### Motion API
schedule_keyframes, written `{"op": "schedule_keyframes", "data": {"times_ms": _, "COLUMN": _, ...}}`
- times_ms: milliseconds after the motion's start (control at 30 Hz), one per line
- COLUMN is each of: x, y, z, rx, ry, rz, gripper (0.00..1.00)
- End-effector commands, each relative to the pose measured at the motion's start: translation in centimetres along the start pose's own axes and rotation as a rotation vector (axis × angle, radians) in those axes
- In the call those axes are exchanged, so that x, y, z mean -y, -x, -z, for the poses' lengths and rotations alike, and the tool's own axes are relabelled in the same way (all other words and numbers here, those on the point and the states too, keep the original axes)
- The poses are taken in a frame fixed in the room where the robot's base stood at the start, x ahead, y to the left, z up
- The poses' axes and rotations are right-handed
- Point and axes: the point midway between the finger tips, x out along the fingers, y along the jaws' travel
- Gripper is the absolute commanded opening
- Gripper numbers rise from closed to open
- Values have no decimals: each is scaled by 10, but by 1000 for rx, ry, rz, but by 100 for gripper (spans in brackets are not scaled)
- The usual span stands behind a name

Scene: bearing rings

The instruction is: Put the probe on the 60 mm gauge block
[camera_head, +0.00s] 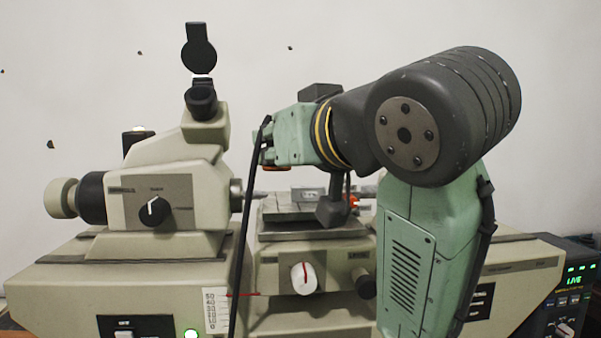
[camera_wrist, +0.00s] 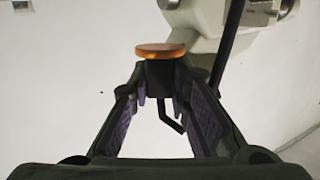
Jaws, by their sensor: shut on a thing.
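In the wrist view, my gripper (camera_wrist: 160,88) is shut on a small black piece with an orange disc (camera_wrist: 160,50) at its far end and a bent black rod below. This looks like the probe (camera_wrist: 159,76). A small grey metal block (camera_head: 308,193), possibly the gauge block, lies on the stage (camera_head: 300,230), partly hidden by dark parts in front. Its size marking is unreadable. I cannot tell how far the probe is from it.
The beige measuring machine (camera_head: 165,240) fills the bench, with an eyepiece head (camera_head: 200,125) at left. A spindle (camera_head: 245,195) points at the stage from the left. A black cable (camera_head: 243,240) hangs in front. A display box (camera_head: 572,290) stands at right.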

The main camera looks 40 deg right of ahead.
Motion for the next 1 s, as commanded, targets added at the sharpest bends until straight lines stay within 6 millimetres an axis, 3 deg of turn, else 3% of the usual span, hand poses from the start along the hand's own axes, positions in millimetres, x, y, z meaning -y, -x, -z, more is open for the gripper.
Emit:
{"op": "schedule_keyframes", "data": {"times_ms": 300, "x": -63, "y": -60, "z": 5, "rx": 5, "ry": -9, "rz": -1, "gripper": 0}}
{"op": "schedule_keyframes", "data": {"times_ms": 500, "x": -93, "y": -90, "z": 4, "rx": 3, "ry": -5, "rz": 0, "gripper": 0}}
{"op": "schedule_keyframes", "data": {"times_ms": 700, "x": -103, "y": -100, "z": 0, "rx": 1, "ry": -3, "rz": -1, "gripper": 0}}
{"op": "schedule_keyframes", "data": {"times_ms": 1000, "x": -102, "y": -104, "z": -30, "rx": 0, "ry": -2, "rz": -1, "gripper": 0}}
